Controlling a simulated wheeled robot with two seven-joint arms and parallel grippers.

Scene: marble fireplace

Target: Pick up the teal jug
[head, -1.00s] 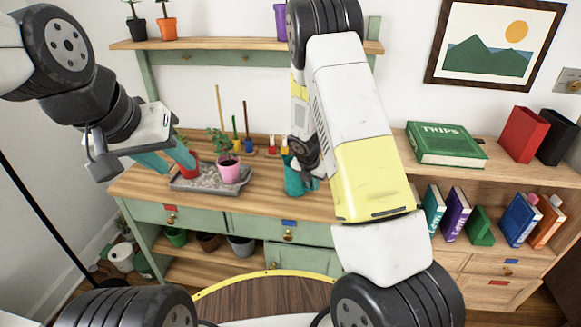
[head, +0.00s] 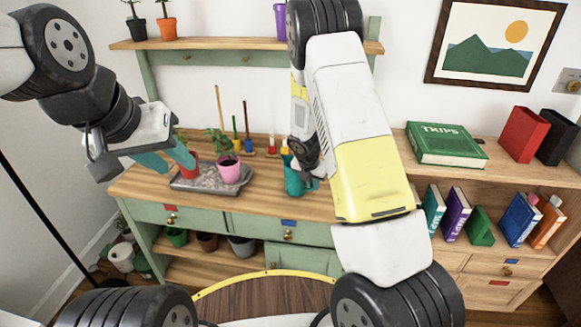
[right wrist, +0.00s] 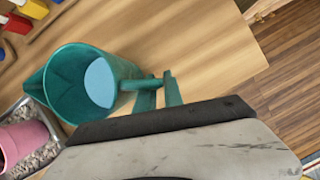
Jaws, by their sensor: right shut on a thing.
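The teal jug (head: 293,180) is at the wooden worktop, partly hidden by my right arm in the head view. In the right wrist view the jug (right wrist: 68,88) shows its open mouth, with a pale blue round patch inside. My right gripper (right wrist: 160,92) is shut on the jug's handle, one teal finger on each side. I cannot tell whether the jug's base touches the worktop. My left gripper (head: 168,158) is open and empty, above the left part of the worktop near a red pot.
A grey gravel tray (head: 205,184) with a pink pot (head: 228,168) stands left of the jug; both also show in the right wrist view. Coloured tools (head: 240,145) stand behind. A shelf (head: 230,45) hangs above. The worktop's front strip is clear.

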